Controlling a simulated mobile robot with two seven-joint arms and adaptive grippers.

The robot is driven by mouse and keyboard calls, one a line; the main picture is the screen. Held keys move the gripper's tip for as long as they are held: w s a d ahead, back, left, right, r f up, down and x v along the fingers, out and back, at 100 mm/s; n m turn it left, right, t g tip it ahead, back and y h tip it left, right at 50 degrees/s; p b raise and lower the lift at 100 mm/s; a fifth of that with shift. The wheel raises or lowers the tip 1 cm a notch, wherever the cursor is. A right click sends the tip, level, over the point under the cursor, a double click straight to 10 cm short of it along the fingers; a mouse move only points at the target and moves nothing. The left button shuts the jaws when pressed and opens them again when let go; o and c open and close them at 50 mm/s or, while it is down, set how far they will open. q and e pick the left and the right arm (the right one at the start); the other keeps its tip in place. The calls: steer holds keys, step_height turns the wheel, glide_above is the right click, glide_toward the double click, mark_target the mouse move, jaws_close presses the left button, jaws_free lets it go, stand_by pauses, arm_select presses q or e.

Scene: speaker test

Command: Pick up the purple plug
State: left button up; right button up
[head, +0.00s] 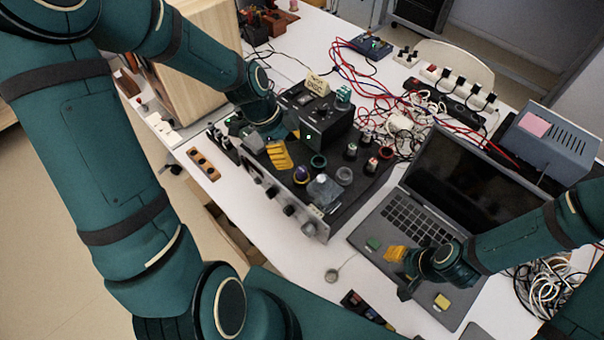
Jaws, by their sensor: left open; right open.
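A small purple plug (301,174) sits on top of the black equipment box (330,195), near its front edge, with a pale ring around it. My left gripper (284,148) is above the same box, just behind and to the left of the plug. It is open and apart from the plug; part of it is hidden by its own wrist. My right gripper (396,268) is open over the front left of the laptop (415,215), well to the right of the plug, with nothing visible between its fingers.
A black control box (318,115) stands behind. Red cables (375,75), a power strip (450,97) and a grey box (545,140) fill the back right.

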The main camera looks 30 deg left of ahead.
mark_target(299, 169)
arm_select(q)
steer(key=x, duration=0.3)
steer(key=shift+s+b+x, duration=0.15)
steer(key=shift+b+x, duration=0.1)
steer(key=shift+x, duration=1.1)
steer(key=shift+s+b+x, duration=0.15)
steer(key=shift+b+x, duration=0.05)
steer(key=shift+x, duration=1.1)
steer(key=shift+o, duration=0.3)
steer(key=shift+a+f, duration=0.1)
jaws_close()
